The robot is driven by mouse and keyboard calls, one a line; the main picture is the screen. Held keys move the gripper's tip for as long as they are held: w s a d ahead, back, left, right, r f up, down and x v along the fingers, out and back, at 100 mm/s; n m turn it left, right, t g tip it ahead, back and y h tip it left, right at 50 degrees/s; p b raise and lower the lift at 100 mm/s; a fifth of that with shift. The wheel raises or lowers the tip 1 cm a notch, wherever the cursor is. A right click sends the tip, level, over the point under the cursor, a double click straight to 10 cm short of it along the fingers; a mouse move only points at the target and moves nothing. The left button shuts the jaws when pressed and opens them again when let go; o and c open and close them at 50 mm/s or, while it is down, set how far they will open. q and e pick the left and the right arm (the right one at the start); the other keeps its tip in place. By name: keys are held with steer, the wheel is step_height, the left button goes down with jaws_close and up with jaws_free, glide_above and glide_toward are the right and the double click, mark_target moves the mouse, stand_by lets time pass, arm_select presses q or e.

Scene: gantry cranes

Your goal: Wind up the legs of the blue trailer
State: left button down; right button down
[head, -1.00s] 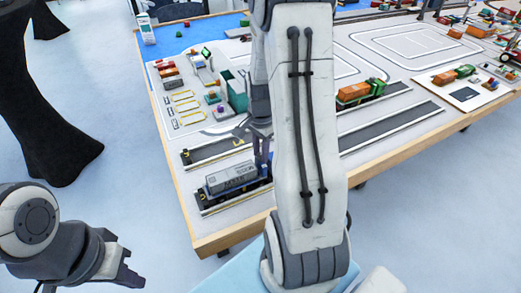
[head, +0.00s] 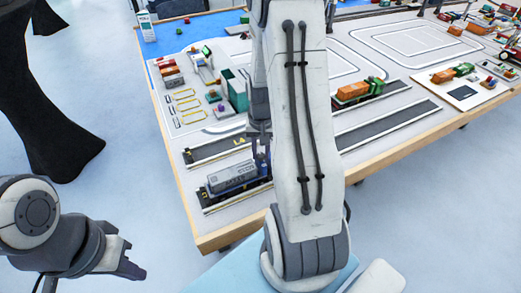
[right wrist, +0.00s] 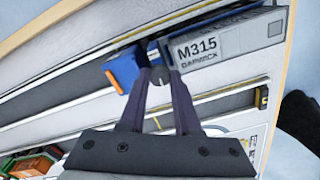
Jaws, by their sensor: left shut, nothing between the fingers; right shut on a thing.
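The blue trailer (head: 209,191) carries a long grey container (head: 233,178) and stands in a lane at the table's near left corner. In the right wrist view the container (right wrist: 225,46) is marked M315, and a blue part with an orange face (right wrist: 121,71) sits to its left. My right gripper (right wrist: 159,76) is shut on a small grey piece beside the trailer, between the blue part and the container. It may be the leg crank; most of it is hidden by the fingers. In the head view my right gripper (head: 260,146) is partly covered by my arm. My left gripper (head: 134,263) is shut and empty, off the table.
An orange and green truck (head: 358,91) stands in a lane further right. Small crates and a teal bin (head: 237,96) lie behind the trailer. The table's wooden edge (head: 222,238) runs close in front. A dark draped stand (head: 40,120) is at the left.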

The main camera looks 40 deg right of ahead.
mark_target(261, 155)
steer(key=shift+n, duration=0.5)
steer(key=c, duration=0.6)
jaws_free()
step_height(261, 155, up, 10)
steer(key=shift+r, duration=0.25)
